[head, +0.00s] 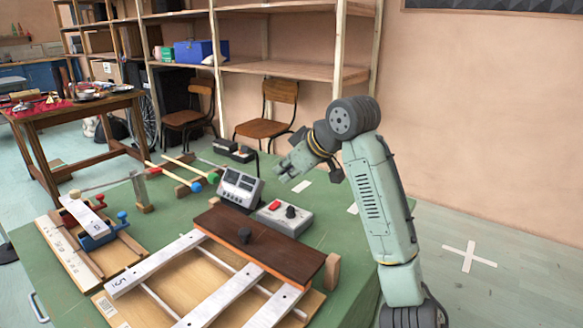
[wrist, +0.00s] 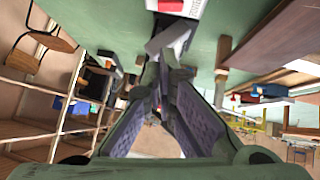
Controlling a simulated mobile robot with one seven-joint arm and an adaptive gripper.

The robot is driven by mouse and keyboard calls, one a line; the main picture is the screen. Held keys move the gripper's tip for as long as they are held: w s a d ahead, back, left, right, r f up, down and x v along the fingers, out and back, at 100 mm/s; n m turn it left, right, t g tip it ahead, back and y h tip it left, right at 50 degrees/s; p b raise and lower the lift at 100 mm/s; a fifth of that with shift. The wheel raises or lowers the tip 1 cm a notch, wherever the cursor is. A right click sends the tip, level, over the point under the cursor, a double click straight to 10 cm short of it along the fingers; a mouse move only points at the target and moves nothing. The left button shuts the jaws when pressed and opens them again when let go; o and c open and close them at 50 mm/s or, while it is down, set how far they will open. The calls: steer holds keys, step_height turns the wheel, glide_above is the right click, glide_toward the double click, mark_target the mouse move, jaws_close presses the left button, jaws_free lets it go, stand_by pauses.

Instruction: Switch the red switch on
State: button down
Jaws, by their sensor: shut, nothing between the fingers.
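The red switch (head: 275,205) sits on top of a light grey box (head: 290,224) with a black knob, on the green table. Whether it is on or off cannot be told. In the wrist view the red switch (wrist: 170,5) is at the top edge, partly cut off, on its pale box (wrist: 192,8). My gripper (head: 284,172) is shut and empty. It is in the air above and behind the box, apart from the switch. In the wrist view my gripper (wrist: 163,78) points past the box.
A grey device with dials (head: 240,187) stands left of the switch box. A dark brown board (head: 260,248) on a wooden frame lies in front. Coloured-tip mallets (head: 185,170) lie at the back left. Black boxes (head: 234,151) sit at the back edge. Free table shows right of the box.

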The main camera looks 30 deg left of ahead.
mark_target(279, 204)
steer(key=x, duration=0.5)
steer(key=shift+a+f, duration=0.1)
steer(key=shift+f, duration=0.15)
steer(key=shift+w+f+p, duration=0.15)
steer(key=shift+f, duration=0.45)
steer(key=shift+w+f+p, duration=0.15)
steer(key=shift+f, duration=0.4)
steer(key=shift+w+f, duration=0.1)
steer(key=shift+f, duration=0.5)
